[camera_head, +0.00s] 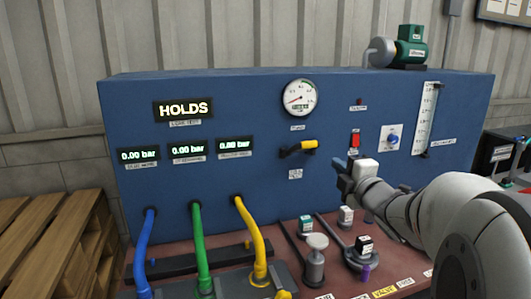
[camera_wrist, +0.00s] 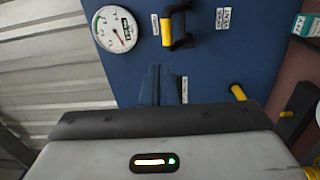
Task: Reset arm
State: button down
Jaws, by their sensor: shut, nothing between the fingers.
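My gripper (camera_head: 340,164) is in front of the blue panel (camera_head: 240,100), just below and right of the yellow-handled valve lever (camera_head: 301,147). Its fingers are shut with nothing between them. In the wrist view the fingers (camera_wrist: 158,84) show dark against the blue panel, above the grey gripper body with a lit indicator. The lever (camera_wrist: 176,25) is upright in that view, apart from the fingers. My arm reaches in from the right of the head view.
A round gauge (camera_head: 298,98), a HOLDS display (camera_head: 183,110) and a red switch (camera_head: 355,139) are on the panel. Blue, green (camera_head: 200,245) and yellow hoses rise at the left. Small fittings, including a grey-capped one (camera_head: 316,258), stand on the reddish bench. Wooden pallets (camera_head: 60,240) are at left.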

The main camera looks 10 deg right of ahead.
jog(key=s+a+f+m+g+h+p, duration=0.1)
jog(key=s+a+f+m+g+p, duration=0.1)
jog(key=s, duration=0.6)
jog(key=s+a+f+m+g+h+p, duration=0.1)
jog(key=s+a+f+m+g+p, duration=0.2)
jog(key=s+a+f+m+g, duration=0.2)
jog(key=s+a+f+m+g+p, duration=0.2)
jog(key=s+a+f+m+g, duration=0.2)
jog(key=s+m+g, duration=0.4)
jog(key=s+m, duration=0.4)
jog(key=shift+s+a+f+g+h+p, duration=0.2)
jog(key=shift+a+g+h+p, duration=0.1)
jog(key=shift+h+p, duration=0.1)
